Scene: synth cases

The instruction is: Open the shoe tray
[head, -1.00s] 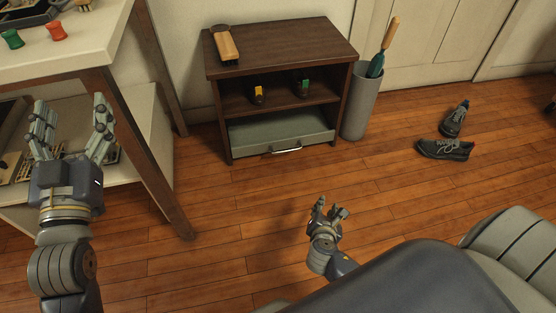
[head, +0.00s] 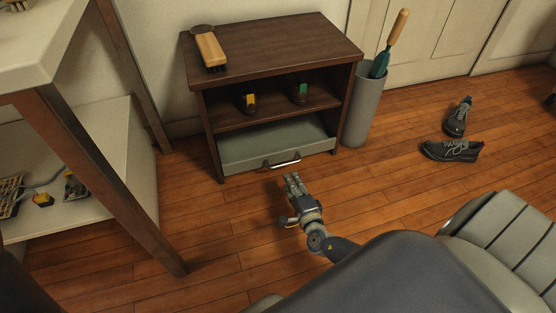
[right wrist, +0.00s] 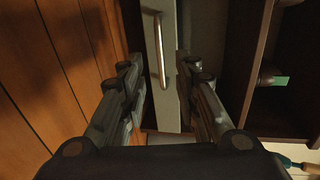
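The shoe tray (head: 240,158) is a grey-green drawer in the bottom of the dark brown cabinet, with a silver bar handle (head: 282,161) on its front. I cannot tell whether it is fully shut. My right gripper (head: 292,196) is low over the floor in front of the tray, just short of the handle. In the right wrist view, the right gripper (right wrist: 160,72) is open, and the handle (right wrist: 159,45) shows ahead, between its fingertips. The fingers do not visibly close on it. My left gripper is out of view.
The cabinet (head: 275,40) has a wooden brush (head: 211,50) on top and two small dark items on its middle shelf. A grey bin (head: 364,108) stands at its right. Dark shoes (head: 452,150) lie farther right. A table leg (head: 110,190) stands left. Floor before the tray is clear.

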